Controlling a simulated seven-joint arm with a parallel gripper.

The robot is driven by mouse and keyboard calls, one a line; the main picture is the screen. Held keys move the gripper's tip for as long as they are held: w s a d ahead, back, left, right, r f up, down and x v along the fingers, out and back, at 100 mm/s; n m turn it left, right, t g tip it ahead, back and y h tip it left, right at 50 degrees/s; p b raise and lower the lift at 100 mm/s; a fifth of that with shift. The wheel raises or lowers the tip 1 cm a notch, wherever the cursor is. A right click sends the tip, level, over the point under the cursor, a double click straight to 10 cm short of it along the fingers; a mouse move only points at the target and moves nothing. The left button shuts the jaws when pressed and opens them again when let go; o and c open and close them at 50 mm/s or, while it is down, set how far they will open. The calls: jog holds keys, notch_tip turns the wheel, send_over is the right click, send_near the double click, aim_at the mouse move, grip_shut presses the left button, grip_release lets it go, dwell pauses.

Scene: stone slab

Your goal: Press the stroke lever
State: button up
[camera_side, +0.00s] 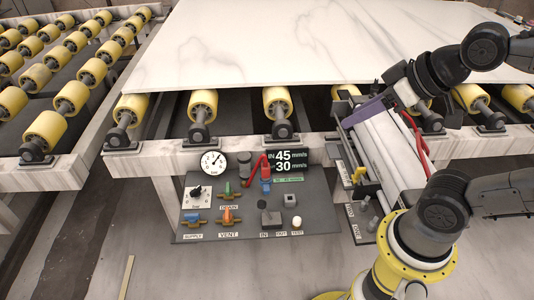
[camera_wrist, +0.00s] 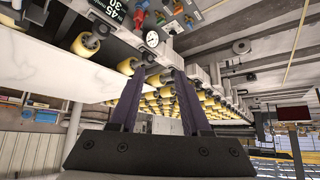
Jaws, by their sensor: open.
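The control panel (camera_side: 255,232) stands below the roller table's front edge. None of its readable labels says stroke, so I cannot tell for certain which control is the stroke lever. A black block (camera_side: 271,218) sits above the IN label, with a small grey block (camera_side: 290,200) to its right. My gripper (camera_side: 366,112) is to the right of the panel and above it, near the slab's front edge, apart from the controls. In the wrist view its two dark purple fingers (camera_wrist: 156,72) are spread with nothing between them. The panel shows upside down there, at the top.
A pale marble slab (camera_side: 300,45) lies on yellow rollers (camera_side: 277,101) behind the panel. The panel also carries a dial gauge (camera_side: 213,162), a speed display (camera_side: 287,160), a green handle (camera_side: 227,188), an orange handle (camera_side: 227,215) and a red hose or handle (camera_side: 257,165). Open space lies before it.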

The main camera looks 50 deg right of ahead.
jog(key=s+f, duration=0.1)
jog(key=s+f+g, duration=0.2)
jog(key=shift+s+d, duration=0.25)
jog(key=shift+s, duration=0.1)
jog(key=shift+w+r, duration=0.1)
jog(key=shift+w, duration=0.05)
jog(key=c, duration=0.6)
jog(key=shift+n+t, duration=0.4)
jog(key=shift+n, duration=0.5)
jog(key=w+r, duration=0.3)
jog(key=shift+w+r, duration=0.3)
jog(key=shift+r, duration=0.05)
grip_shut()
jog(key=w+a+f+n+g, duration=0.1)
jog(key=w+f+n, duration=0.1)
jog(key=w, duration=0.9)
jog(key=w+a+f+n+g, duration=0.1)
jog(key=w+a+f+n, duration=0.15)
jog(key=w, duration=0.85)
jog(key=w+a+f+n+g, duration=0.15)
jog(key=w+f, duration=0.25)
jog(key=f, duration=0.7)
jog(key=w+a+f+n+g, duration=0.15)
jog(key=w+f, duration=0.35)
jog(key=f, duration=0.7)
jog(key=s+f+g, duration=0.2)
jog(key=s+f, duration=0.1)
jog(key=f, duration=0.4)
jog(key=shift+a+f, duration=0.4)
jog(key=shift+a, duration=0.05)
